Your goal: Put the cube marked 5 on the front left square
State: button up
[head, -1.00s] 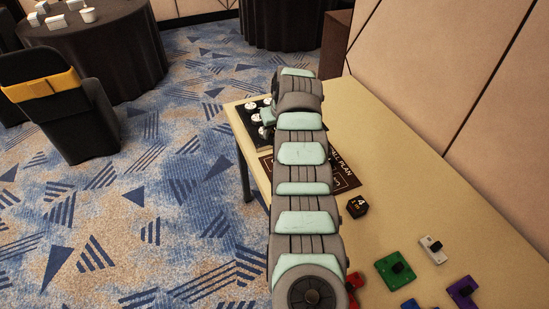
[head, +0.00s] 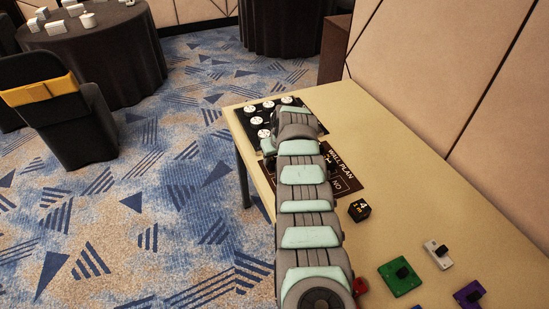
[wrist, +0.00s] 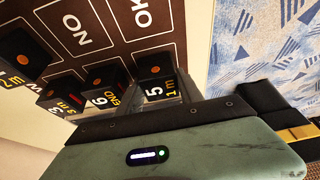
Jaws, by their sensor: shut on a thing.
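The cube marked 5 (wrist: 155,90) is black with an orange dot on top. It sits between the two grey fingers of my gripper (wrist: 158,84), which is shut on it. Whether it touches the surface below, I cannot tell. The dark brown wall plan mat (head: 350,178) lies on the table, partly behind my arm; its OK and NO squares show in the wrist view (wrist: 112,22). My arm hides the gripper and cube 5 in the head view. The front left square cannot be singled out.
Cube 6 (wrist: 104,92) stands close beside cube 5, with cube 3 (wrist: 66,92) beyond. Cube 4 (head: 360,210) lies right of the mat. A black board with white round pieces (head: 270,112) is at the table's far end. Coloured blocks, one green (head: 402,276), lie nearer. The table's right side is largely clear.

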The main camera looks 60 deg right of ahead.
jog(key=o, duration=1.4)
jog(key=shift+f, duration=0.1)
jog(key=shift+p+v, duration=0.55)
jog(key=shift+v, duration=0.25)
jog(key=p+v, duration=0.3)
jog(key=v, duration=0.7)
jog(key=shift+r, duration=0.35)
